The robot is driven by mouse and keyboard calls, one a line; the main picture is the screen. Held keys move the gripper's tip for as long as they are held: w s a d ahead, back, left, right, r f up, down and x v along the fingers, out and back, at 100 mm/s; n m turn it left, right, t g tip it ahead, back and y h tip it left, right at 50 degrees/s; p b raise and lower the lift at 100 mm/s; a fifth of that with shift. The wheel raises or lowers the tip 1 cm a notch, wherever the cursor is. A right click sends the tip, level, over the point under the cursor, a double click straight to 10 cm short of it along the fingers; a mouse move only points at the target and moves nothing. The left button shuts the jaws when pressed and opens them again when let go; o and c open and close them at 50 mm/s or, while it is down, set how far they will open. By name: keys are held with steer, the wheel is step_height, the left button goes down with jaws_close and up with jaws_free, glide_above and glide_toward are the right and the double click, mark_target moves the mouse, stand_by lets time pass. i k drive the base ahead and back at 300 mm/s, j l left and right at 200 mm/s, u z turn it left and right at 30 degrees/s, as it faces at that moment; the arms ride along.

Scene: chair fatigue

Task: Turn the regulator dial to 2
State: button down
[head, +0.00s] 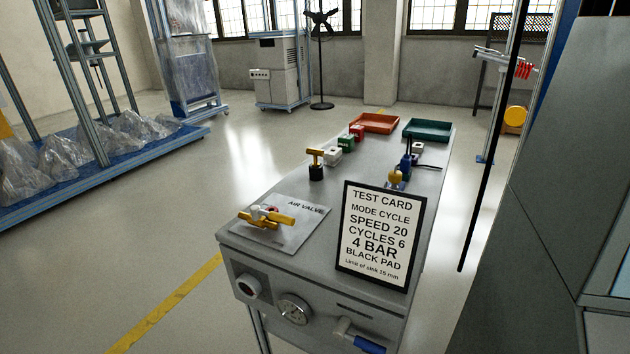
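A grey bench (345,170) stands in the middle. I cannot tell which of these is the regulator dial, and no setting is readable. A blue-handled lever (362,342) sits at the lower right of that face. A test card (381,236) stands on the bench top and reads speed 20, cycles 6, 4 bar, black pad. My gripper is not in the picture.
A yellow-handled valve (266,217) lies on an "AIR VALVE" sheet (300,232). Small coloured parts, an orange tray (375,122) and a green tray (427,130) are farther back. A grey cabinet (540,200) stands close on the right. Floor left of the bench is clear.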

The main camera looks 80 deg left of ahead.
mark_target(247, 285)
steer(key=k+l+u, duration=0.15)
steer(key=u, duration=0.25)
steer(key=k+l+u, duration=0.15)
steer(key=u, duration=0.2)
steer(key=k+l+u, duration=0.1)
steer(key=u, duration=0.3)
steer(key=k+u, duration=0.45)
steer(key=k, duration=0.3)
steer(key=k+j+u, duration=0.1)
steer(key=k, duration=0.25)
